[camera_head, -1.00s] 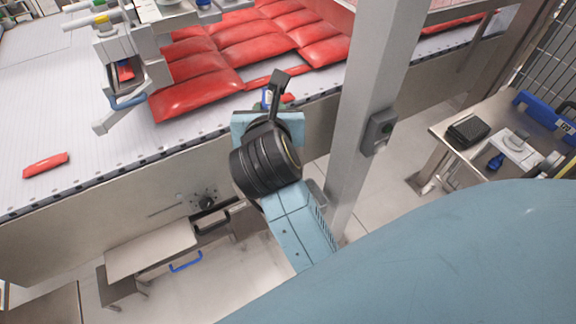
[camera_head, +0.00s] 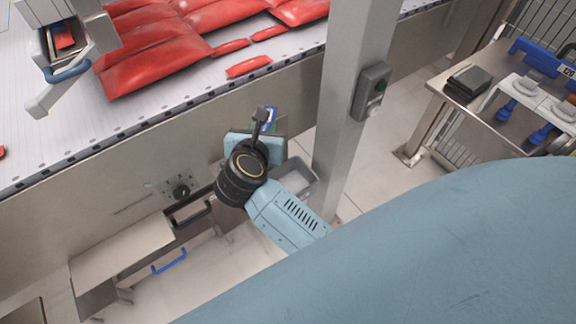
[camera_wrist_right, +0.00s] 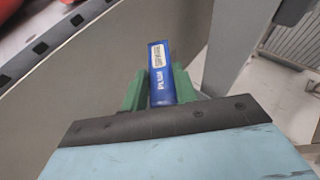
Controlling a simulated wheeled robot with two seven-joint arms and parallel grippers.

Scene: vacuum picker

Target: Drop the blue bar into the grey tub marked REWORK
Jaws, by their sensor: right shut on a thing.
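The blue bar (camera_wrist_right: 160,72), with a white label and the letters PLUM, stands out between the green fingers of my right gripper (camera_wrist_right: 161,88) in the right wrist view. The gripper is shut on it. In the head view my right gripper (camera_head: 266,122) is beside the conveyor's front side, and only a small part of the bar (camera_head: 272,115) shows. A grey tub (camera_head: 303,172) is low down beside the post, partly hidden by my right arm. No REWORK marking is readable. My left gripper is not in view.
A conveyor (camera_head: 190,95) carries several red packs (camera_head: 155,60). A grey post (camera_head: 345,120) with a switch box stands right of my right gripper. A picker device (camera_head: 68,45) hangs at the upper left. A metal side table (camera_head: 470,110) is at the right.

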